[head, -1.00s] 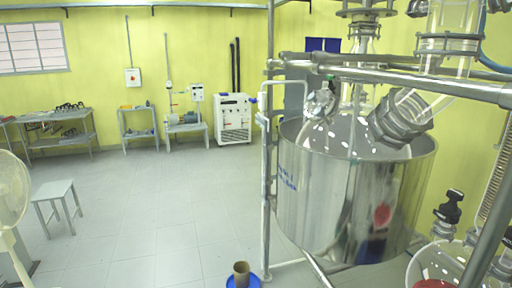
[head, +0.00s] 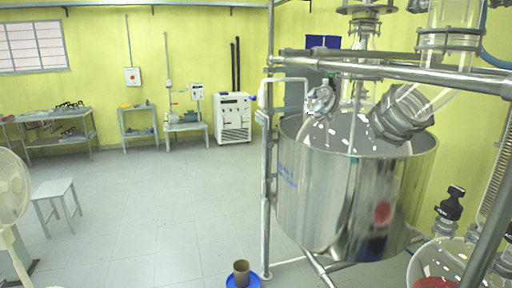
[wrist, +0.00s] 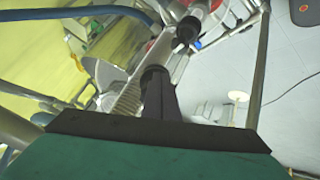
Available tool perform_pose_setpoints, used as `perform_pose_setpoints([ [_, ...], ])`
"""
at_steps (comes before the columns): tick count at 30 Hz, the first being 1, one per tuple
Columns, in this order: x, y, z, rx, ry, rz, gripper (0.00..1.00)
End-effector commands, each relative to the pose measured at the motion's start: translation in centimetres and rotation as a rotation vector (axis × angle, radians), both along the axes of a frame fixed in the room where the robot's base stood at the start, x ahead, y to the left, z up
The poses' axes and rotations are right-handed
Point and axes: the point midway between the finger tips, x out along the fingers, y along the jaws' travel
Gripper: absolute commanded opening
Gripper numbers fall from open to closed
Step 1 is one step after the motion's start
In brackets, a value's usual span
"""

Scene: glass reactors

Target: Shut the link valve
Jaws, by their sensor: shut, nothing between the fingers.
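My gripper (wrist: 157,78) shows in the wrist view as dark fingers brought together, pointing up the picture, with no object between them. A black knob-like part (wrist: 188,30) on a glass and metal pipe lies beyond the fingertips, apart from them in the picture. A small red part and a blue part sit beside it. I cannot tell whether this is the link valve or how it is set. In the head view, a black-topped fitting (head: 451,205) with a small white label stands at the lower right. My gripper does not show there.
A large shiny metal vessel (head: 330,210) hangs in a pipe frame (head: 268,170) at the right. Glass pipework (head: 400,112) stands above it. A blue-based cup (head: 241,272) is on the floor. A stool (head: 55,192) stands at left. The middle floor is open.

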Motion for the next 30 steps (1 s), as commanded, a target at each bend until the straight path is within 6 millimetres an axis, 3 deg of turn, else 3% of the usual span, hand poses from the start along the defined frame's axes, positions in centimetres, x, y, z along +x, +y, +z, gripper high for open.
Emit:
perform_pose_setpoints([
  [18, -0.4, -0.4, -0.4, 0.000, 0.001, -0.001, 0.00],
  [30, -1.8, -0.9, 1.4, 0.001, 0.001, -0.002, 0.00],
])
